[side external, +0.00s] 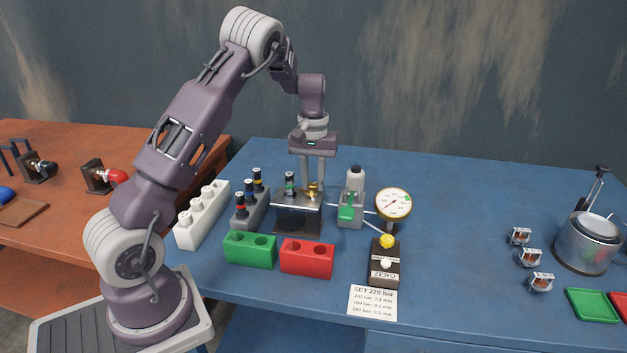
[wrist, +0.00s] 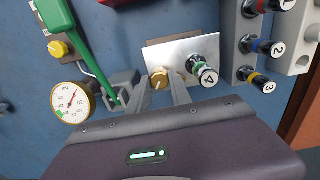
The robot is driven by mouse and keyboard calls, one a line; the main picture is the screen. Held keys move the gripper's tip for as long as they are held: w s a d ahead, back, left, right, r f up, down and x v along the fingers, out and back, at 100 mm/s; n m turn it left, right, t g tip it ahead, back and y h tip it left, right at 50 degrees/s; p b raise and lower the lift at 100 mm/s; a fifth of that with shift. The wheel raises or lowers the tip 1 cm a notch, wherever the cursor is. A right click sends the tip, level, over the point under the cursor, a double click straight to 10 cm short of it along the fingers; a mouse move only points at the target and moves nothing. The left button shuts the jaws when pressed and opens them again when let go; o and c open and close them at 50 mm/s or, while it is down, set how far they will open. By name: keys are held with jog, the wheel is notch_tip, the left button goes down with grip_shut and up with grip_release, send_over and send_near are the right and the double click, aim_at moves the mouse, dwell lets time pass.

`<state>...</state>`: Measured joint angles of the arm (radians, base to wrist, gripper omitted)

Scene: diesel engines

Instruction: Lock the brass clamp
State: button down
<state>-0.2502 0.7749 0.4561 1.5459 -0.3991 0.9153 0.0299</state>
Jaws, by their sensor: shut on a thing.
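The brass clamp (side external: 313,189) sits on the right part of a steel-topped stand (side external: 297,201). In the wrist view the brass clamp (wrist: 160,78) shows as a small brass knob on the plate (wrist: 178,50). My gripper (side external: 314,184) points down over the stand, its two fingers on either side of the clamp. The wrist view also shows my gripper (wrist: 164,88) shut on it; the fingers partly hide it. A green-banded injector marked 4 (wrist: 206,74) stands in the stand beside the clamp. Whether the clamp is locked I cannot tell.
A grey pump with a green lever (side external: 347,211) and a dial gauge (side external: 394,204) stand right of the stand. A rack of several injectors (side external: 250,207) is at left. Green (side external: 250,250) and red (side external: 307,257) blocks lie in front.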

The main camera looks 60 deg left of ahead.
aim_at(313, 184)
jog(key=n, duration=0.6)
jog(key=shift+r, duration=0.1)
jog(key=shift+n, duration=0.4)
dwell(0.3)
jog(key=c, duration=1.2)
grip_release()
jog(key=shift+o, duration=0.2)
notch_tip(313, 184, up, 7)
jog(key=shift+r, duration=0.1)
